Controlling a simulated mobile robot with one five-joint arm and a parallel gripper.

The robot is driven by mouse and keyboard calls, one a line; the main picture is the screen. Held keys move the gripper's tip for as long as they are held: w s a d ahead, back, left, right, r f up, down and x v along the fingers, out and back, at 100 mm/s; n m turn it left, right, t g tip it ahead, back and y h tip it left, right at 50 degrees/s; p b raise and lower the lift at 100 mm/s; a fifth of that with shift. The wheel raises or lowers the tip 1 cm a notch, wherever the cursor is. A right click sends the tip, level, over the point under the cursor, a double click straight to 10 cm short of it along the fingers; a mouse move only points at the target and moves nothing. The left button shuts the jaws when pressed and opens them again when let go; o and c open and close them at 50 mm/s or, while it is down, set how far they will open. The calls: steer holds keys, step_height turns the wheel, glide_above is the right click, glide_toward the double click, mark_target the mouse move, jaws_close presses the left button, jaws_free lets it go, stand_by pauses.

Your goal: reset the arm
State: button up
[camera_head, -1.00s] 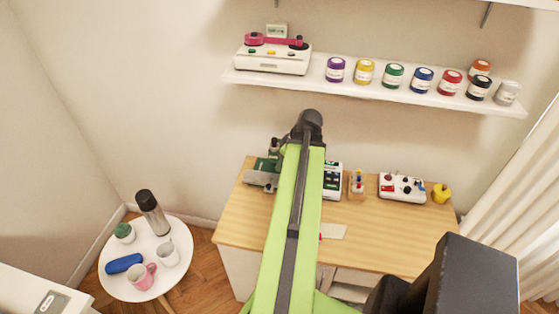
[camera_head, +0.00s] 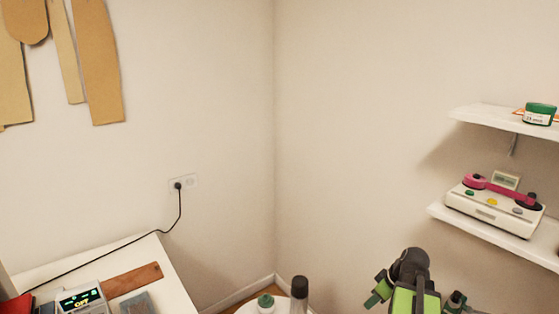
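My arm, green with dark grey joints, rises from the bottom edge right of centre. Its dark joint (camera_head: 410,268) stands in front of the bare wall, below and left of the lower shelf. A dark grey and green piece shows at the left of that joint, but I cannot make out two fingertips or whether the gripper is open. Nothing held can be made out.
A white table (camera_head: 165,262) at lower left bears a device with a lit display (camera_head: 80,300) and a brown strip (camera_head: 132,279). A cord runs to a wall socket (camera_head: 183,182). A lower shelf (camera_head: 480,232) holds a white machine (camera_head: 490,209).

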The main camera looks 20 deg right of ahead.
steer(key=w+a+f+n+g+b, duration=0.15)
steer(key=w+a, duration=0.25)
steer(key=a, duration=0.6)
steer(key=w+a+f+n+p, duration=0.15)
steer(key=w+a, duration=0.25)
steer(key=a, duration=0.7)
steer(key=s+a+m+g+h+b, duration=0.1)
steer(key=a+m, duration=0.6)
steer(key=a, duration=0.7)
steer(key=shift+s+f+g+b, duration=0.3)
steer(key=shift+s+g+b, duration=0.05)
steer(key=shift+s+g, duration=0.45)
